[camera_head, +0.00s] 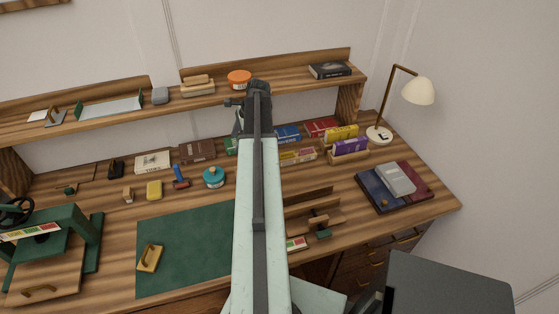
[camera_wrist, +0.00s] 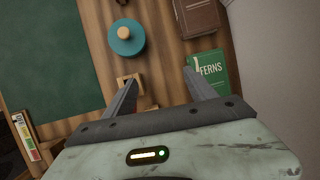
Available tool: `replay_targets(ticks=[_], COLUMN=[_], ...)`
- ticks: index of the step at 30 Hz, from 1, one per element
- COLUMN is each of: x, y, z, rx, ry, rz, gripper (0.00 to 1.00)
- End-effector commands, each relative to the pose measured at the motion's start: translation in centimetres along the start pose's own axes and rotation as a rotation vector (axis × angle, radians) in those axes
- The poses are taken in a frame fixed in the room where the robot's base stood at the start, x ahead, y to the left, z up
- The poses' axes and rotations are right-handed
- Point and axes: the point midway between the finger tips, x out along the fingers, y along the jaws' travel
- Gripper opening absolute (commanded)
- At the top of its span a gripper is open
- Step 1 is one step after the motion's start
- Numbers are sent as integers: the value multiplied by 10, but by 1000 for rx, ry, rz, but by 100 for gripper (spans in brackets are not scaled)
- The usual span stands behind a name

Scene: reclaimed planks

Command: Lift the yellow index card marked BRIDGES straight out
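No card with readable BRIDGES lettering shows in either view. In the head view a yellow block-like thing (camera_head: 342,133) with unreadable print stands at the back right, behind a purple one (camera_head: 350,146); I cannot tell whether it is the card. My gripper (camera_wrist: 160,74) is open in the wrist view, with nothing between its fingers. A green piece marked FERNS (camera_wrist: 207,72) lies by the right finger, partly hidden by it. In the head view my arm covers the middle of the desk and hides part of the row there.
Red (camera_head: 321,127) and blue (camera_head: 287,134) pieces stand near the yellow one. A lamp (camera_head: 418,91) stands at right, and stacked books (camera_head: 425,178) lie in front of it. A shelf (camera_head: 215,99) runs above the desk back. The green mat (camera_head: 190,255) is mostly clear.

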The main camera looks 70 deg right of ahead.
Motion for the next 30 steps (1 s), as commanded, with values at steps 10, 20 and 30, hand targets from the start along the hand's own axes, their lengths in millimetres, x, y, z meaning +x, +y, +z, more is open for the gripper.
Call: replay_targets(ticks=[10, 20, 30], x=[-30, 2, 8], y=[29, 37, 38], z=[-172, -190, -196], rx=[-39, -40, -42], ry=[648, 642, 642], rz=[134, 135, 136], gripper=[28, 28, 28])
